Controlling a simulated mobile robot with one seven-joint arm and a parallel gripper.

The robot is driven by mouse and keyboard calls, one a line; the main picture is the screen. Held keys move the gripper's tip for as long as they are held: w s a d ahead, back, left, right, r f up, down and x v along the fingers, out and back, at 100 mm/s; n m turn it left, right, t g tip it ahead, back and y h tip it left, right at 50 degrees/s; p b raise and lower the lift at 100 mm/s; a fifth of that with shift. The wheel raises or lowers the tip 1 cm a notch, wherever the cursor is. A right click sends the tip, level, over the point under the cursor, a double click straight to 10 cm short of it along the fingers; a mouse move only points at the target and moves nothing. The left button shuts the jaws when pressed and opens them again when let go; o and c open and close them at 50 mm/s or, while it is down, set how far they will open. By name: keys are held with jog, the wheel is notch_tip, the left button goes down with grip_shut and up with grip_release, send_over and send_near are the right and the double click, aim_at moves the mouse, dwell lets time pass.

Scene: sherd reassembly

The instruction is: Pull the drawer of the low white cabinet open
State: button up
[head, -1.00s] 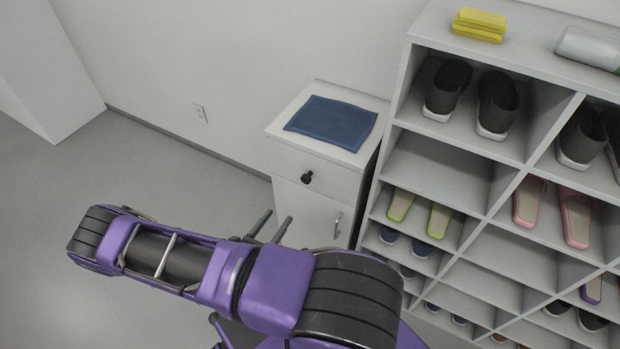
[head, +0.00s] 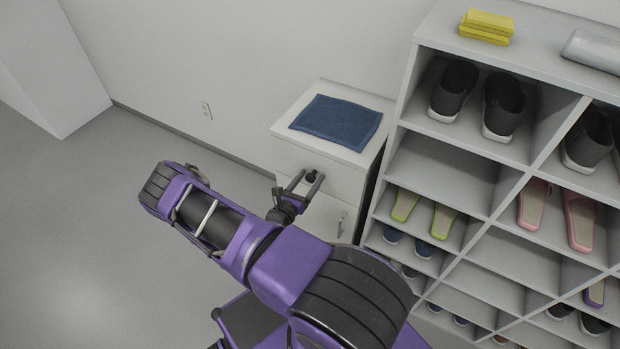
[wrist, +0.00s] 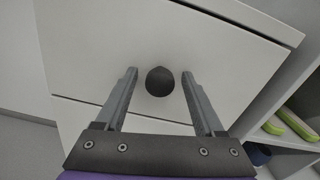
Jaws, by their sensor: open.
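The low white cabinet (head: 292,137) stands against the wall, left of the shoe rack. Its drawer front (wrist: 100,45) is at the top, and the drawer looks closed. A round black knob (wrist: 159,81) sits on the drawer front. My gripper (wrist: 160,75) is open, with one finger on each side of the knob and a visible gap on both sides. In the head view my gripper (head: 305,174) is at the drawer front, and its fingers partly hide the drawer and knob.
A blue folded cloth (head: 336,122) lies on the cabinet top. A lower door with a metal handle (head: 340,224) is below the drawer. The shoe rack (head: 403,95) with several shoes stands close on the right. The floor (head: 90,230) at left is clear.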

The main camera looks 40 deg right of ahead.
jog(key=shift+w+d, duration=0.1)
jog(key=shift+d, duration=0.1)
grip_shut()
dwell(0.3)
dwell(1.1)
